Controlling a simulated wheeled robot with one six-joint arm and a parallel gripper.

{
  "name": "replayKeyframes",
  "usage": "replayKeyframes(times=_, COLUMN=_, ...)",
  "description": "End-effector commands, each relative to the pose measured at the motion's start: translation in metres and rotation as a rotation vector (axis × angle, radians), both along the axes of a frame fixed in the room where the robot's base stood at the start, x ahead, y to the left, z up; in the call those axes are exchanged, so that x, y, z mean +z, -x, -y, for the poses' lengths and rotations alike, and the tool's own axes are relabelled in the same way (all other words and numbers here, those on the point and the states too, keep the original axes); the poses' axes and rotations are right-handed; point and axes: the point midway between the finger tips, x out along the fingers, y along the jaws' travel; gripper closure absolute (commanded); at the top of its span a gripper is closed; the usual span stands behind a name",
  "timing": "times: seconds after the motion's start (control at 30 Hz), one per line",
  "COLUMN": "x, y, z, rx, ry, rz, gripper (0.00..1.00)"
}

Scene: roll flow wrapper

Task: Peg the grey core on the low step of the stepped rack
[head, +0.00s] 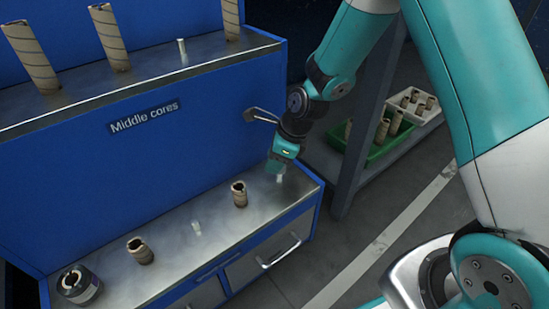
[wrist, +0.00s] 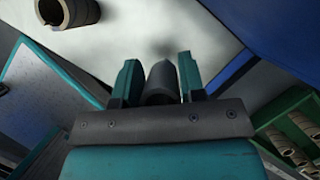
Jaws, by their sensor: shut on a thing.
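My gripper (wrist: 159,78) is shut on a grey core (wrist: 162,83), a plain dark cylinder between its two teal fingers in the wrist view. In the head view my gripper (head: 279,166) is low over the right end of the low step (head: 165,250) of the blue stepped rack. A small pale upright piece (head: 281,178) shows just below it, probably a peg. The held core cannot be made out in the head view. A bare pale peg (head: 196,228) stands mid-step. I cannot tell whether the core touches the step.
A metal lever (head: 261,116) juts out near my wrist. A green crate (head: 374,142) and white tray (head: 414,106) with cores sit behind.

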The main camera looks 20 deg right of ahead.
Motion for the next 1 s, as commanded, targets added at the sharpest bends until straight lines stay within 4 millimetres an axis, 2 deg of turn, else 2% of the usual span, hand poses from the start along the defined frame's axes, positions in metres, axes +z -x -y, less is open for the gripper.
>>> replayKeyframes(times=0.53, x=-0.012, y=0.0, z=0.0, rx=0.0, ry=0.0, rz=-0.001, gripper=0.88)
replayKeyframes(times=1.0, x=-0.013, y=0.0, z=0.0, rx=0.0, ry=0.0, rz=0.0, gripper=0.88)
